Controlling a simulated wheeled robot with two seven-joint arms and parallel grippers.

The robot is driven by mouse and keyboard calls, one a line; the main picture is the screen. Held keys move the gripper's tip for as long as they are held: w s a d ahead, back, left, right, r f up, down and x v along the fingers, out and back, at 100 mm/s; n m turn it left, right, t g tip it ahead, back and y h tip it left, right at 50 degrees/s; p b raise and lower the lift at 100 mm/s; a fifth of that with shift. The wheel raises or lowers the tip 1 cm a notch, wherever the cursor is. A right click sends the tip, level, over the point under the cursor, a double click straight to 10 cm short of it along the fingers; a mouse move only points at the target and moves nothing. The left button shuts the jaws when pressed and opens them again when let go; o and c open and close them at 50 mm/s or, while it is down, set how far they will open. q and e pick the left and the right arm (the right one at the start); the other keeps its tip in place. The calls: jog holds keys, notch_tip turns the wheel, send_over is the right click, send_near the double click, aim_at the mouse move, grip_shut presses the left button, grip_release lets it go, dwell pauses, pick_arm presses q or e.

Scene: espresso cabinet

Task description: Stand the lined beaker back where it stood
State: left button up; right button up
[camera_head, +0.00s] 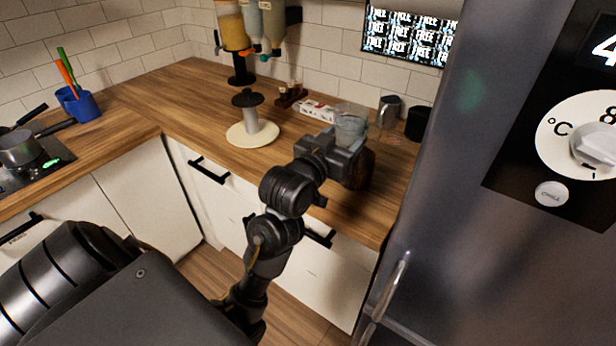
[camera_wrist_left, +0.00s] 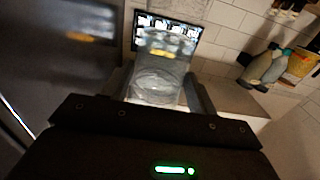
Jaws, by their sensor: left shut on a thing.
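The lined beaker (camera_head: 351,121) is a clear, see-through vessel in the head view, at the right part of the wooden counter. My left gripper (camera_head: 347,143) is shut on it, and the arm reaches in over the counter's front edge. In the left wrist view the beaker (camera_wrist_left: 160,75) stands between the two fingers (camera_wrist_left: 161,92), with its lines too blurred to read. The gripper hides its lower part in the head view, so I cannot tell whether its base touches the counter. My right gripper is not in view.
A grey mug (camera_head: 388,111) and a black cup (camera_head: 418,123) stand close to the right of the beaker. A white box (camera_head: 316,110) lies behind left. The steel fridge (camera_head: 470,190) bounds the right side.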

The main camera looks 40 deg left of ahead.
pick_arm(q)
jog(key=s+a+f+b, duration=0.4)
jog(key=a+f+b, duration=0.1)
jog(key=a+f, duration=0.15)
jog(key=w+a+f, duration=0.2)
jog(key=w+a, duration=0.1)
jog(key=w+a+f, duration=0.3)
jog(key=w+a+f+b, duration=0.1)
jog(key=w+a+f, duration=0.1)
jog(key=a+f, duration=0.1)
jog(key=shift+w+a, duration=0.4)
jog(key=shift+a, duration=0.2)
jog(key=shift+w+a+f, duration=0.35)
jog(key=shift+a+f, duration=0.05)
jog(key=shift+f, duration=0.3)
notch_tip(320, 180, down, 3)
jog(key=shift+w, duration=0.1)
jog(key=shift+f, duration=0.1)
